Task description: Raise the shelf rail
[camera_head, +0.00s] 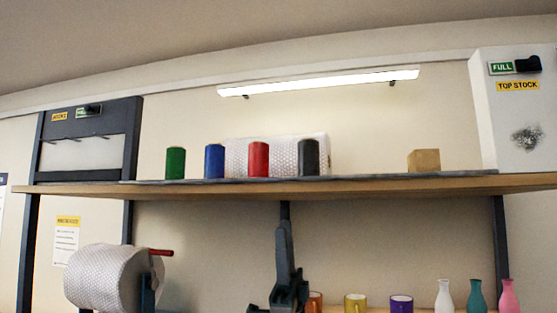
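The shelf rail (400,177) appears to be the thin grey strip lying low along the front of the wooden shelf, below the cans. A dark grey upright shape, which I take for my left gripper (285,212), rises from the bottom middle. Its narrow tip ends close to the underside of the shelf; I cannot tell if it touches. Its fingers overlap in this view, so their opening is hidden. My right gripper is not in view.
On the wooden shelf (440,187) stand green (175,163), blue (214,161), red (258,160) and black (308,157) cans, a wooden block (424,160) and a white cabinet (518,110). Below are a bubble-wrap roll (105,277), mugs (355,303) and vases (476,295).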

